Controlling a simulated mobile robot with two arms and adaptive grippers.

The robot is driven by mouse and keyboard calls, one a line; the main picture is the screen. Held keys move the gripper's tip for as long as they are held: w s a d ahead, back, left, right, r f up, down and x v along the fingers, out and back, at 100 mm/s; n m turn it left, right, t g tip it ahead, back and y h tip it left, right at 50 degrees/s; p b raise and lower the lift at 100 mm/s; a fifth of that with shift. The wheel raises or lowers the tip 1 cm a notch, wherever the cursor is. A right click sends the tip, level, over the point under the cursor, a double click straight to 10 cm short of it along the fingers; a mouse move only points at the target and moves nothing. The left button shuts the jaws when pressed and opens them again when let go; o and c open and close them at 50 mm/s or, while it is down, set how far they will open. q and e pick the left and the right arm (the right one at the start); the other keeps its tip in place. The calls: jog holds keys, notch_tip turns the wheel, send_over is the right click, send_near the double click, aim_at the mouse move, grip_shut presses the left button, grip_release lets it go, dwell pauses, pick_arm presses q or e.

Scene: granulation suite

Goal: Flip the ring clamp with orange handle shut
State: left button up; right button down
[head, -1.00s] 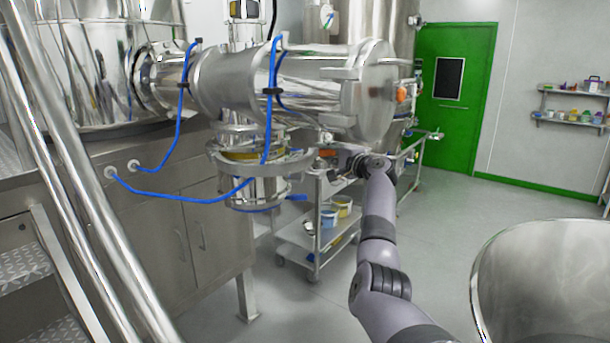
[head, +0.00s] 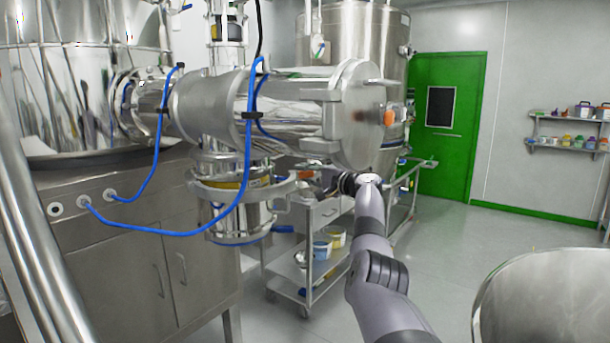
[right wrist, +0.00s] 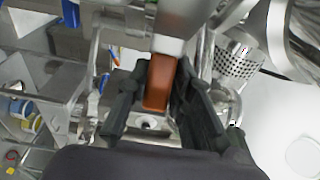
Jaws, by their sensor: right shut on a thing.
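The ring clamp (head: 232,191) is a steel ring around the vertical pipe under the large horizontal steel cylinder in the head view. Its orange handle (right wrist: 160,82) shows in the right wrist view, between the two dark fingers of my right gripper (right wrist: 160,112). The fingers are shut on the handle. I cannot tell how far the clamp is open. My left gripper is not in view.
The steel cylinder (head: 295,105) with blue hoses (head: 247,130) hangs just above my right gripper. A steel cart (head: 290,272) with small tubs stands behind and below. A steel cabinet (head: 130,255) is at left. A large steel vessel (head: 555,300) is at lower right. Open floor lies between.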

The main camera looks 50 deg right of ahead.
jog(key=c, duration=1.4)
grip_release()
jog(key=shift+w+f, duration=0.15)
jog(key=shift+f, duration=0.05)
jog(key=shift+c, duration=0.2)
jog(key=shift+r, duration=0.15)
jog(key=shift+s, duration=0.65)
jog(key=s+a, duration=0.1)
jog(key=s, duration=0.9)
jog(key=shift+s+a, duration=0.15)
jog(key=shift+s, duration=0.2)
